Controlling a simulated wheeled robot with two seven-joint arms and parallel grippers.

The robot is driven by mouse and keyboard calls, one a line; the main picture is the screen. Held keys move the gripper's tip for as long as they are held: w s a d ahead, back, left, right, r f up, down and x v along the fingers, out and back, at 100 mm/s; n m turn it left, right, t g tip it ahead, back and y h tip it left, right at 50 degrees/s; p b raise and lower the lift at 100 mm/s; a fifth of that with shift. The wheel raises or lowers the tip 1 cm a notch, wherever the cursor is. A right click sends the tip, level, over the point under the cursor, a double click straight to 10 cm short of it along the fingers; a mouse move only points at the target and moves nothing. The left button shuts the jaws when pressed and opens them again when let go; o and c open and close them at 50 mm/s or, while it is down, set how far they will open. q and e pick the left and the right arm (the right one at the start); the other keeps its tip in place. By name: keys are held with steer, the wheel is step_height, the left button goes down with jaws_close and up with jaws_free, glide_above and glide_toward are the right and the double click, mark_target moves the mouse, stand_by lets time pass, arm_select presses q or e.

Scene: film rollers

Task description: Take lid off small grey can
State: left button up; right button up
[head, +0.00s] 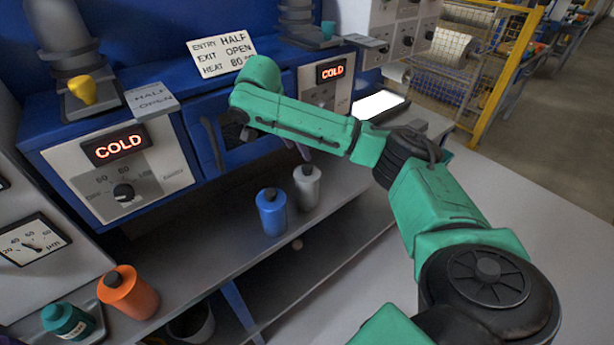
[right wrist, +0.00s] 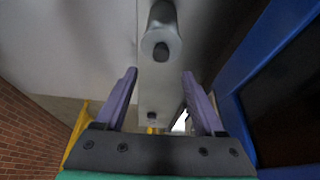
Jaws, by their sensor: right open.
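The small grey can (head: 306,192) stands upright on the shelf below the blue machine, right of a blue can (head: 271,216). Its dark lid knob (head: 307,169) is on top. My right arm reaches across above it. Its gripper (head: 303,150) is mostly hidden behind the forearm, with only a purple fingertip showing just above the can. In the right wrist view the purple fingers (right wrist: 162,88) are spread with nothing held between them. A grey cylinder (right wrist: 160,16) with a dark knob shows beyond the tips. My left gripper is out of view.
An orange can (head: 128,292) and a teal bottle (head: 68,320) stand at the lower left. The blue machine front with the COLD panels (head: 118,146) rises close behind the shelf. An open gap lies below the shelf edge. The grey surface at right is clear.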

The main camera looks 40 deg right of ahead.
mark_target(307, 167)
steer(key=x, duration=0.4)
steer(key=shift+w, duration=0.25)
steer(key=p+x, duration=0.1)
steer(key=x, duration=0.3)
steer(key=shift+s+f+p, duration=0.2)
steer(key=shift+f+p, duration=0.05)
steer(key=shift+p, duration=0.1)
steer(key=shift+w+d+f, duration=0.1)
steer(key=shift+f, duration=0.1)
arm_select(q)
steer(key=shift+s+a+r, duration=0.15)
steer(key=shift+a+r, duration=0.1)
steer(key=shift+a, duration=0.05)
arm_select(e)
jaws_close()
